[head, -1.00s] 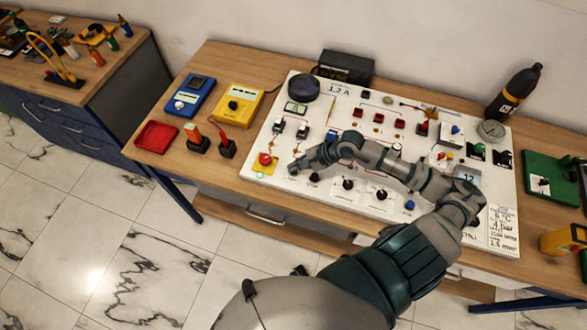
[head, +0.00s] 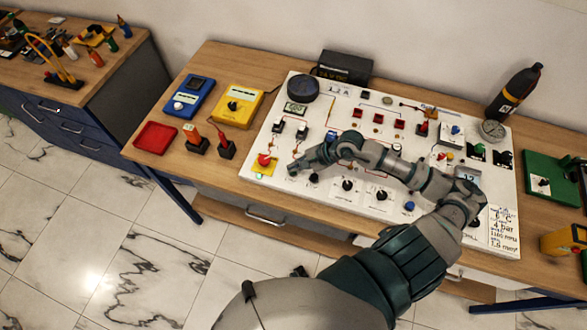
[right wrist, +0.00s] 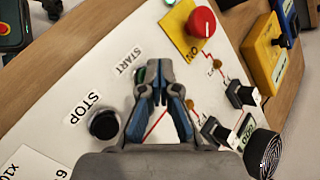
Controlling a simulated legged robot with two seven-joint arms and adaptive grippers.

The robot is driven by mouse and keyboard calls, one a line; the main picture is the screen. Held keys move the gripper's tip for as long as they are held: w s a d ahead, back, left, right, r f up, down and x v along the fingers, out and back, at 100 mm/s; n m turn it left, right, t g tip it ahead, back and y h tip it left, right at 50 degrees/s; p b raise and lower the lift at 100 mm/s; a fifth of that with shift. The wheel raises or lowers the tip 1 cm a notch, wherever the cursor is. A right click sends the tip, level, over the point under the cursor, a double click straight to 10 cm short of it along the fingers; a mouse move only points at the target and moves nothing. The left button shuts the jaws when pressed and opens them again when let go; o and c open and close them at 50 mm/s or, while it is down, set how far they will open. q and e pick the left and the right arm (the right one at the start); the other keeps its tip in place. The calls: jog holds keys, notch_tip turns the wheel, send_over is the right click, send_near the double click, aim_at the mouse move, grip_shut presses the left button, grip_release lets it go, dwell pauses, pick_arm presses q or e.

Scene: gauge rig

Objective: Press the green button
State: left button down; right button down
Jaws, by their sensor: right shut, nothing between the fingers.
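The green button (right wrist: 140,76) shows in the right wrist view beside the START label, mostly hidden behind my right fingertips. My right gripper (right wrist: 153,70) is shut and empty, with its tips over the button. Whether they touch it I cannot tell. In the head view my right gripper (head: 295,168) is low over the left front part of the white panel (head: 480,232) and covers the button. A small green spot (head: 258,176) shows at the front of the yellow plate, left of the gripper. My left gripper is not in view.
A red mushroom knob (head: 264,159) on a yellow plate is close left of the gripper; it also shows in the right wrist view (right wrist: 202,22). The black STOP button (right wrist: 104,124) is on the other side. Switches, knobs and sockets crowd the panel. A red tray (head: 155,137) lies left.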

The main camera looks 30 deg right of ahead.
jog(key=shift+r, duration=0.6)
jog(key=shift+r, duration=0.1)
jog(key=shift+r+p, duration=1.3)
jog(key=shift+r, duration=1.1)
jog(key=shift+s+f, duration=0.1)
